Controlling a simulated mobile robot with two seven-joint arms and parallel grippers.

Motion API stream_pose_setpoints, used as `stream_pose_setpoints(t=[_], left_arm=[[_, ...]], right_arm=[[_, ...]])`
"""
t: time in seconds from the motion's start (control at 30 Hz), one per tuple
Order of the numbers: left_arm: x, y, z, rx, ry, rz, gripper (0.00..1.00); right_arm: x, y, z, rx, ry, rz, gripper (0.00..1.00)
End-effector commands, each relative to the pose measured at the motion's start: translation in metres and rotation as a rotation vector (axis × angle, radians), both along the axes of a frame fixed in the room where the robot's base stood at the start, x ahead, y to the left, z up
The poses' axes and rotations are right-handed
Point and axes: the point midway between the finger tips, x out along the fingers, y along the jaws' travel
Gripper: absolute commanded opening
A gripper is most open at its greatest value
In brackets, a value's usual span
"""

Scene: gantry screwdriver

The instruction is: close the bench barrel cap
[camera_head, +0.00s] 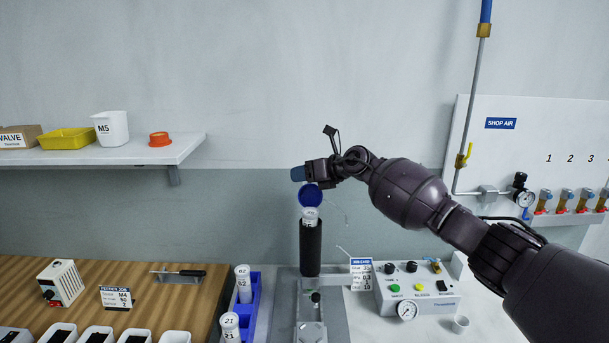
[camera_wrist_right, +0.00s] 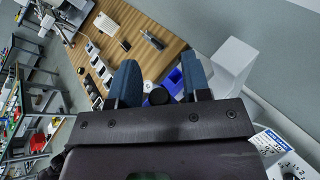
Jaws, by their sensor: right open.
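The bench barrel (camera_head: 311,248) is a black upright cylinder with a pale clear top, at the middle of the bench in the head view. Its round blue cap (camera_head: 311,196) stands open, tilted up above the barrel's mouth. My right gripper (camera_head: 298,174) is just above the cap, with blue finger pads. In the right wrist view my right gripper (camera_wrist_right: 160,68) is open, its two blue fingers apart with nothing clearly held. Whether a finger touches the cap is hard to tell. My left gripper is not in view.
A blue rack (camera_head: 248,300) with white barrels numbered 62 and 21 stands left of the barrel. A control box (camera_head: 418,292) with a gauge and a small sign (camera_head: 361,274) stand to the right. A shelf (camera_head: 110,154) with bins is at upper left.

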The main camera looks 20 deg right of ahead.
Motion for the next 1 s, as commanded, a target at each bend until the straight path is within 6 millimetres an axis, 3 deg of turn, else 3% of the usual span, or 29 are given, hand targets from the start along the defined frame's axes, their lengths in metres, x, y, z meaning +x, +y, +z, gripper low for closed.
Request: stream_pose_setpoints(t=[0.07,0.33,0.73,1.0], left_arm=[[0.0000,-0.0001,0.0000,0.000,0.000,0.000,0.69],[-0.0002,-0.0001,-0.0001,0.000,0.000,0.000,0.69],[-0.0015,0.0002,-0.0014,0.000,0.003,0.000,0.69],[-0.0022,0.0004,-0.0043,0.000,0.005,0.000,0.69]], right_arm=[[-0.0001,-0.0001,0.0002,0.000,0.000,0.000,0.41],[-0.0002,-0.0003,0.0002,0.000,0.000,0.000,0.00],[-0.0011,-0.0001,0.0012,-0.006,-0.021,0.000,0.00],[-0.0071,0.0011,0.0067,-0.044,-0.148,0.000,0.00]])
